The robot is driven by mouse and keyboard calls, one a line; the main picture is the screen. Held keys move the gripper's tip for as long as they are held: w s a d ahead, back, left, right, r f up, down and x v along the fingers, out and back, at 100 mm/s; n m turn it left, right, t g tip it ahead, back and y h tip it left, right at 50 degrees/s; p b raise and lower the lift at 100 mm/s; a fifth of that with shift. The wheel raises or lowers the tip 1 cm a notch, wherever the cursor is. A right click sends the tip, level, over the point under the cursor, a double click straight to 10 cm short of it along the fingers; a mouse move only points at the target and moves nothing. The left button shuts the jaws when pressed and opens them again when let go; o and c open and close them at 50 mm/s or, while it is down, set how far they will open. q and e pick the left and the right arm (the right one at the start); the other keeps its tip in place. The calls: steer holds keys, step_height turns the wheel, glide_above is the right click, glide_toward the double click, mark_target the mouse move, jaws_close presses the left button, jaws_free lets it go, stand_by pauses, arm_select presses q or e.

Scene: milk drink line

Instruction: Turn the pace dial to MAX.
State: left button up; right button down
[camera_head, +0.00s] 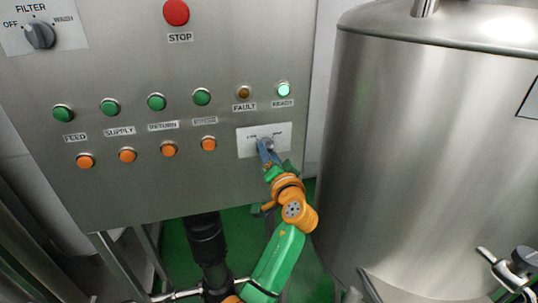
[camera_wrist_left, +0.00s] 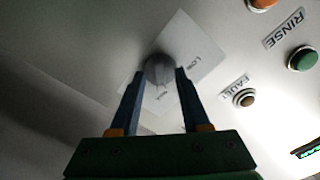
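The pace dial (camera_head: 268,142) is a small grey knob on a white plate (camera_head: 246,152) at the lower right of the steel panel. The plate has small print, LOW on the left and a faint word on the right. My left gripper (camera_head: 264,149) is at the dial, its blue fingers pointing into the panel. In the left wrist view the dial (camera_wrist_left: 159,69) sits between the two fingertips (camera_wrist_left: 160,78), one on each side. Whether they press on it I cannot tell. The dial's pointer direction is not clear. My right gripper is not in view.
Green buttons (camera_head: 156,102) and orange buttons (camera_head: 168,149) lie left of the dial. Above it are the dark FAULT lamp (camera_head: 244,92) and the lit green READY lamp (camera_head: 283,89). A red STOP button (camera_head: 176,12) is higher up. A large steel tank (camera_head: 430,150) stands at the right.

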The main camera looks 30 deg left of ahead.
arm_select(q)
steer(key=b+v, duration=0.2)
steer(key=v, duration=0.5)
stand_by(0.3)
